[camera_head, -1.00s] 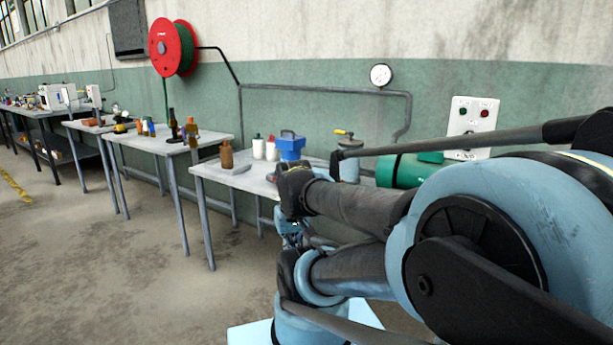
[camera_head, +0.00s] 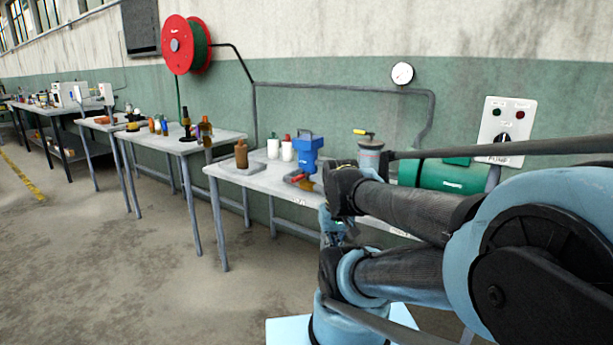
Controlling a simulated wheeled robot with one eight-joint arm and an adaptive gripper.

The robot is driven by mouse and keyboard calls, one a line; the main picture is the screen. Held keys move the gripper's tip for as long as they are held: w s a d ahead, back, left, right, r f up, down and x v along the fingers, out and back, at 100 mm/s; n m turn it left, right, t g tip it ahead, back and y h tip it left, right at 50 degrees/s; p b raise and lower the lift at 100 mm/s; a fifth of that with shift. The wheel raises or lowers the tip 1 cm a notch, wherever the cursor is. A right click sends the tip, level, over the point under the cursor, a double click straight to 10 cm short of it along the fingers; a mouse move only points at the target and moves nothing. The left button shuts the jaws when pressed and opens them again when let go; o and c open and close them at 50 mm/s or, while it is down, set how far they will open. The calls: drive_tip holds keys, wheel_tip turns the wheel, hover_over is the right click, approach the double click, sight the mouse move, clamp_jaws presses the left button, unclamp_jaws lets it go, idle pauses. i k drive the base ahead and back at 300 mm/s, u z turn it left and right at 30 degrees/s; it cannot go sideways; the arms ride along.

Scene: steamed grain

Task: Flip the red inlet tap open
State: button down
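A small red part (camera_head: 297,176), which looks like the red inlet tap, sits low at the front left of a blue housing (camera_head: 307,147) on the nearest bench (camera_head: 225,171). A brownish piece shows just beside it. At this size I cannot tell whether the tap is open or closed. My arm crosses the right half of the view, and its dark joint lies just right of the red part in the picture. I cannot make out my gripper's fingers; they are hidden or out of view.
A grey canister with a yellow lever (camera_head: 370,150) stands right of the blue housing, before a green tank (camera_head: 452,174). A brown bottle (camera_head: 241,154) and white bottles (camera_head: 287,148) stand to the left. The floor at left is clear.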

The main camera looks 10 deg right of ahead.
sight(308, 174)
drive_tip(key=u, duration=0.05)
drive_tip(key=i, duration=0.9)
drive_tip(key=u, duration=0.05)
drive_tip(key=k, duration=1.55)
drive_tip(key=u, duration=0.75)
drive_tip(key=i, duration=1)
drive_tip(key=z, duration=0.05)
